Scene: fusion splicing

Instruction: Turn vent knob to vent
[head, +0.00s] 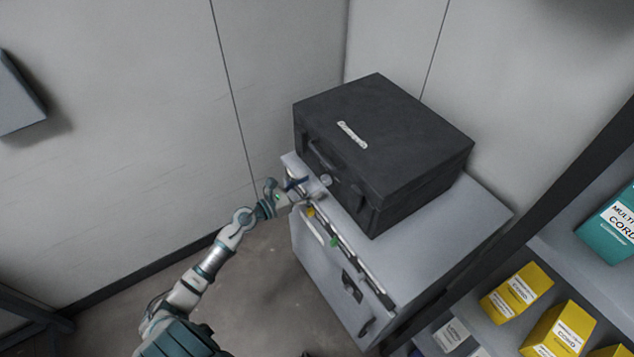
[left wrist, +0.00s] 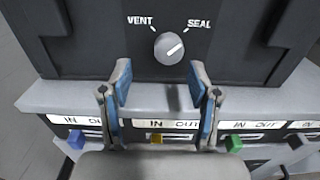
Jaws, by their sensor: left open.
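The vent knob (left wrist: 169,48) is a round grey dial on the front of a black case (head: 385,140). Its white mark points up and right, toward the SEAL label (left wrist: 199,23); the VENT label (left wrist: 140,20) is at its upper left. The knob also shows small in the head view (head: 326,180). My left gripper (left wrist: 160,80) is open and empty, with blue-padded fingers. In the left wrist view its fingertips are just below the knob, one to each side, not closed on it. My right gripper is not in view.
The case stands on a grey cabinet (head: 455,235). Along its front edge are IN/OUT labels with a blue (left wrist: 76,139), a yellow (left wrist: 156,138) and a green tab (left wrist: 234,143). A shelf with yellow boxes (head: 516,291) stands at right. Walls are behind.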

